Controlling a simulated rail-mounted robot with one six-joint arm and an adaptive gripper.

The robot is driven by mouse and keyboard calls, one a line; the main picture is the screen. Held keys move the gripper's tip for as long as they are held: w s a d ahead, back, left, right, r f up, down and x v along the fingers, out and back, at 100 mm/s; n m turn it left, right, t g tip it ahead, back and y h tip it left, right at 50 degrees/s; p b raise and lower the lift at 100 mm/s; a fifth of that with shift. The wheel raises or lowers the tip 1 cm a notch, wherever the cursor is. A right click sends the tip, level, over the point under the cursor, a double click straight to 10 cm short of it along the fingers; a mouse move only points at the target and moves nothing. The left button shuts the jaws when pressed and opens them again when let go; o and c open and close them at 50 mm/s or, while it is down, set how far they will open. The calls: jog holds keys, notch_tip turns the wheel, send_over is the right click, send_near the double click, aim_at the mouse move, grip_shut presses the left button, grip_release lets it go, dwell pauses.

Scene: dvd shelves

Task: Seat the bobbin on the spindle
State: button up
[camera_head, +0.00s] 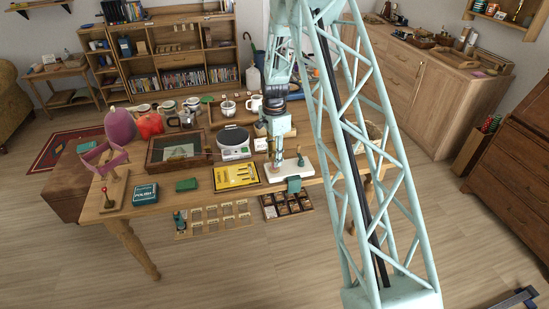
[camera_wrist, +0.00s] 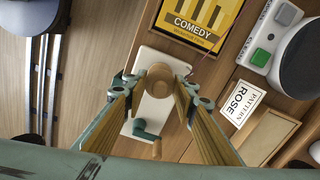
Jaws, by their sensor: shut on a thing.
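The bobbin is over the white base (camera_wrist: 148,112) of a small winder. A green crank (camera_wrist: 145,133) with a wooden handle is at the lower end of this base. The spindle is not visible, and I cannot tell whether the bobbin is around it or above it. In the head view, my gripper (camera_head: 275,158) is low over the white base (camera_head: 291,168), and the bobbin is hard to make out there.
A yellow case marked COMEDY (camera_wrist: 203,18) lies close beside the base. A white scale with a dark round plate (camera_head: 233,136), a glass-topped box (camera_head: 178,151) and several mugs stand farther left and back. A green box (camera_head: 187,185) is at the table's front.

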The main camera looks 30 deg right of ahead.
jog(key=o, duration=0.8)
jog(key=shift+o, duration=0.2)
jog(key=shift+r, duration=0.1)
notch_tip(320, 180, up, 11)
jog(key=shift+f, duration=0.1)
jog(key=shift+r, duration=0.5)
dwell(0.7)
